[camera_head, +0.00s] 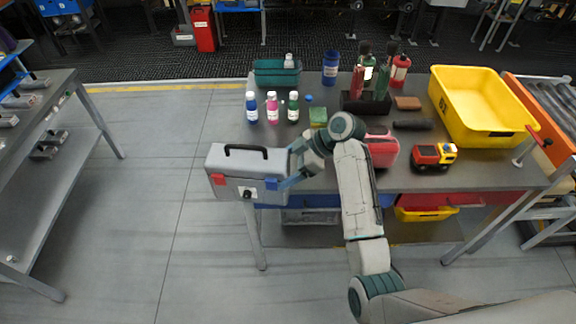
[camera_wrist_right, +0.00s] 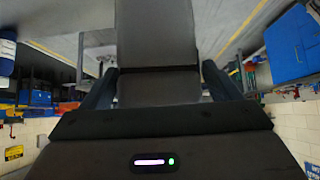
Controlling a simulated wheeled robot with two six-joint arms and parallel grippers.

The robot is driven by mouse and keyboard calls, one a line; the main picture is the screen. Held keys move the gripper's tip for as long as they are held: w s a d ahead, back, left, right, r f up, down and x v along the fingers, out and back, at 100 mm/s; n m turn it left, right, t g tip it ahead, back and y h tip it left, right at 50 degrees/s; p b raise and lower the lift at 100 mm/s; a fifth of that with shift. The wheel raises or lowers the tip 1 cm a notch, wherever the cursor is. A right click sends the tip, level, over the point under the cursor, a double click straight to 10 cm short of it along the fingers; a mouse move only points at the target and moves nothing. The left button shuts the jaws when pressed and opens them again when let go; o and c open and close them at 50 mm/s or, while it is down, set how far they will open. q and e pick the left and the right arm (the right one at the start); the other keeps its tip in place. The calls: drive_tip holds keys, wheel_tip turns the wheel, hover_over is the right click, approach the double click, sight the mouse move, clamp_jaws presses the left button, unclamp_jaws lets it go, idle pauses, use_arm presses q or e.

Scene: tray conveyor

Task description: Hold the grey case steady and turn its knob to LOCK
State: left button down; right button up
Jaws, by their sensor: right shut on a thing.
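The knob's setting is too small to read. My right gripper (camera_head: 284,178) is shut on the case's right end. The case looks upright, at the table's front left corner and partly beyond its edge; I cannot tell whether it touches the table. In the right wrist view the case (camera_wrist_right: 157,45) fills the space between the fingers (camera_wrist_right: 158,88). My left gripper is not in view.
The grey table (camera_head: 330,178) holds several bottles, a teal bin (camera_head: 276,73), a yellow crate (camera_head: 462,134), a red and yellow toy truck (camera_head: 433,157) and a red rounded thing (camera_head: 381,148). A grey shelf (camera_head: 70,150) stands at far left. The floor between is clear.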

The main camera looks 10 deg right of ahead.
drive_tip(key=w+d+f, duration=0.2)
drive_tip(key=w+d, duration=0.2)
drive_tip(key=w, duration=0.4)
drive_tip(key=w+d+f+n+g, duration=0.1)
drive_tip(key=w+d, duration=0.3)
drive_tip(key=w, duration=0.4)
drive_tip(key=shift+f, duration=0.7)
drive_tip(key=shift+a+f, duration=0.1)
drive_tip(key=shift+f, duration=0.05)
drive_tip(key=shift+f+b, duration=0.25)
drive_tip(key=shift+b, duration=0.15)
drive_tip(key=o, duration=1.9)
drive_tip(key=shift+s, duration=0.15)
drive_tip(key=shift+r, duration=0.1)
